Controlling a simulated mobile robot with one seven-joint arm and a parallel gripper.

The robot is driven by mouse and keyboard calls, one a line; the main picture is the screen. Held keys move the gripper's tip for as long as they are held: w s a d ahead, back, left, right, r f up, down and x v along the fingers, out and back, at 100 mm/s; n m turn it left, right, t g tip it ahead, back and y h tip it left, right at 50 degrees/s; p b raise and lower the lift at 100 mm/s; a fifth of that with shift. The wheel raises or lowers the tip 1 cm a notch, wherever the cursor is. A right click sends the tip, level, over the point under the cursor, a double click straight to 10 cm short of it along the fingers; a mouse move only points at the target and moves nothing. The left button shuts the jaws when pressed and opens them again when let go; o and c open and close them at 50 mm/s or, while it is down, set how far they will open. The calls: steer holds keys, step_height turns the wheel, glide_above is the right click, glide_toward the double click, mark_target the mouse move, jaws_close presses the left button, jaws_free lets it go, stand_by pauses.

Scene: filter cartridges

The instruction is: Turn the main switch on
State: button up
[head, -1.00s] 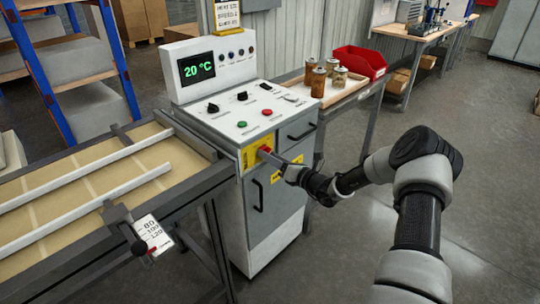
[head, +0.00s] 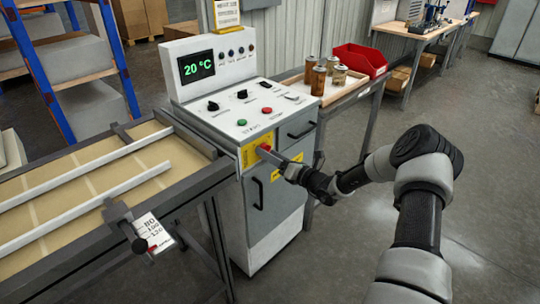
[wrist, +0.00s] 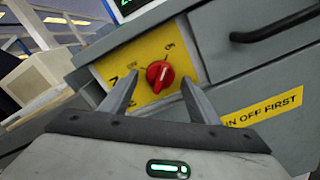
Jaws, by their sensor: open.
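The main switch is a red rotary knob (wrist: 159,76) on a yellow plate (wrist: 118,66) on the front of the grey machine cabinet. It also shows in the head view (head: 264,148), partly hidden by my gripper. A pale mark on the knob points up and slightly right in the wrist view, roughly toward a label that seems to read ON. My gripper (wrist: 160,84) is open, with one finger on each side of the knob. Whether the fingers touch it I cannot tell. In the head view my gripper (head: 276,156) reaches the plate from the right.
The panel top (head: 238,112) carries black knobs, a green button and a red button; its display (head: 197,67) reads 20 °C. A drawer handle (wrist: 278,26) lies close by. A conveyor (head: 90,185) stands left; a table with brown cartridges (head: 318,80) and a red bin (head: 359,60) stands behind right.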

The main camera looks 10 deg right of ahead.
steer(key=p+v, duration=0.1)
steer(key=v, duration=1.6)
steer(key=shift+p, duration=0.35)
steer(key=shift+s+d, duration=0.1)
